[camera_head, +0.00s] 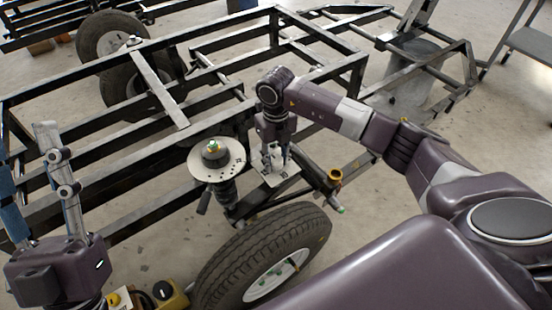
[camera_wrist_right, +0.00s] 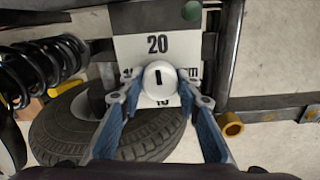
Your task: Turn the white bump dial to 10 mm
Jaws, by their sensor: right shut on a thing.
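The white bump dial (camera_wrist_right: 160,90) is a round white knob with a short black mark that stands about upright in the right wrist view. My right gripper (camera_wrist_right: 160,100) is shut on the dial, one finger at each side. In the head view my right gripper (camera_head: 275,160) points down at the plate (camera_head: 284,181), hiding most of the dial. My left gripper (camera_head: 30,150) stands raised at the left edge, fingers apart and empty.
A black steel frame (camera_head: 164,92) fills the middle. A round disc with a knob (camera_head: 230,168) tops a spring (camera_wrist_right: 40,70) left of the plate. A tyre (camera_head: 225,262) lies in front. A brass ring (camera_head: 335,175) is right of the plate.

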